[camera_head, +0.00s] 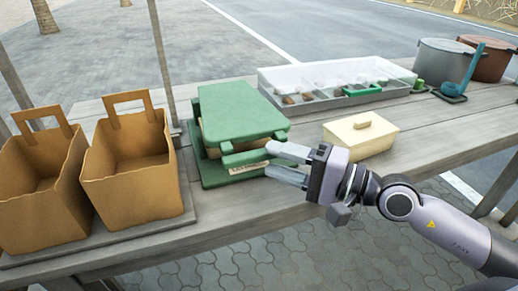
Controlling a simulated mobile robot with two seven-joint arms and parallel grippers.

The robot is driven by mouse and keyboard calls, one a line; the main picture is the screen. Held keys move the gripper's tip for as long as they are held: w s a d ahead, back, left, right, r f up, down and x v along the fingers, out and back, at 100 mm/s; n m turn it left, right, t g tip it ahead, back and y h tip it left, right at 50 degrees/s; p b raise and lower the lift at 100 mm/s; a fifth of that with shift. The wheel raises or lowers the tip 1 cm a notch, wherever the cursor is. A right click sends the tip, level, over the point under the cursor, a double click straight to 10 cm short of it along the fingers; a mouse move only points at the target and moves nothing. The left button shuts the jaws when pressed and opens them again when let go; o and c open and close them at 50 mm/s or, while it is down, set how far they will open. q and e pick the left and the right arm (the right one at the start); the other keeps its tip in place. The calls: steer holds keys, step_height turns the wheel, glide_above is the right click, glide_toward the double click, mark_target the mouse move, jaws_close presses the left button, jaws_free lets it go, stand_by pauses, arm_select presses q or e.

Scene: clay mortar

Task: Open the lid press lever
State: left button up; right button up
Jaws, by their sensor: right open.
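The green press (240,118) stands on the wooden table, with its flat lid lying over the base. A green bar, which looks like its lever (245,157), shows along the press's front edge, partly behind my fingers. My right gripper (281,163) is open, with its two fingers pointing left at the front right of the press. The fingertips are close to the bar; I cannot tell whether they touch it. My left gripper is not in view.
Two brown paper bags (137,165) stand left of the press. A clear-lidded tray (335,82) lies behind, and pots (443,61) stand at the far right. The table's front edge runs below my gripper.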

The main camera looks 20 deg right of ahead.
mark_target(268, 157)
steer(key=shift+p+x, duration=0.5)
steer(key=shift+x, duration=1.7)
jaws_close()
